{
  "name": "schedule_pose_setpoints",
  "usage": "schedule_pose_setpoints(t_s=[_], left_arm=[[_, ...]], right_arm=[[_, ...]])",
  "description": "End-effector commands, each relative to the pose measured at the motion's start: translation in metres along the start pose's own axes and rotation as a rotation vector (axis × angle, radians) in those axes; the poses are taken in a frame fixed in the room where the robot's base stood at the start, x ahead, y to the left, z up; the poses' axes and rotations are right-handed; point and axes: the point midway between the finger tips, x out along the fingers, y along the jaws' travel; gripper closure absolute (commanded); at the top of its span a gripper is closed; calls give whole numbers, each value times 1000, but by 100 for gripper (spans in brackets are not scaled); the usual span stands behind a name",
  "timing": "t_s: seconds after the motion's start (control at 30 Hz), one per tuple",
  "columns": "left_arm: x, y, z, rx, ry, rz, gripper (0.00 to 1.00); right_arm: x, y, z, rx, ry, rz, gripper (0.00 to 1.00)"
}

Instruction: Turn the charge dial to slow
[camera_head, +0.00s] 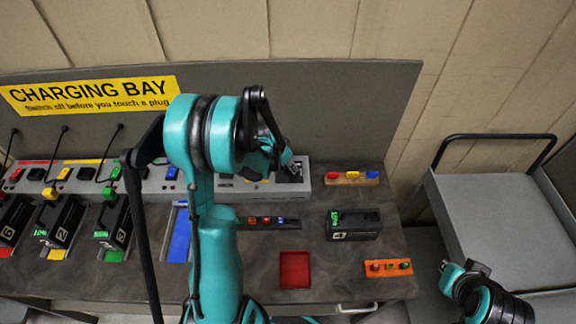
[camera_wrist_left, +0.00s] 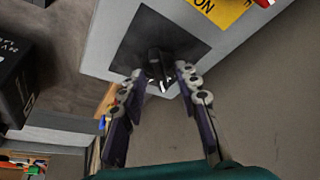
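The charge dial is a small dark knob (camera_wrist_left: 159,66) on a black square plate (camera_wrist_left: 135,42) on a light grey housing, in the left wrist view. Its markings and pointing direction cannot be read. In the head view the black plate (camera_head: 292,172) is at the right end of the grey charging strip, partly behind my left gripper (camera_head: 287,158). In the left wrist view my left gripper (camera_wrist_left: 160,72) is open. Its fingertips are on either side of the knob with a visible gap. My right arm shows at the lower right of the head view, but its fingers do not.
Several black batteries (camera_head: 112,228) with plugs stand at the left. Coloured button blocks (camera_head: 388,267) lie at the right, and a grey cart (camera_head: 494,207) stands beyond the bench.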

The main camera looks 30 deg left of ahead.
Motion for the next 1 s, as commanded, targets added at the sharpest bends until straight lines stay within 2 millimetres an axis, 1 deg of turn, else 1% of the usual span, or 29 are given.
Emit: schedule_pose_setpoints(t_s=[0.17,0.2,0.27,0.3,0.67,0.87,1.0], left_arm=[[0,0,0,0,0,0,68],[0,0,0,0,0,0,73],[0,0,0,0,0,0,89],[0,0,0,0,0,0,100],[0,0,0,-14,0,-6,100],[1,1,1,-85,-1,-36,100],[2,2,1,-174,-1,-73,100]], right_arm=[[0,0,0,0,0,0,100],[0,0,0,0,0,0,100],[0,0,0,0,0,0,100],[0,0,0,0,0,0,100],[1,0,1,0,0,0,100],[6,0,4,0,0,0,100],[11,0,8,0,0,0,100]])
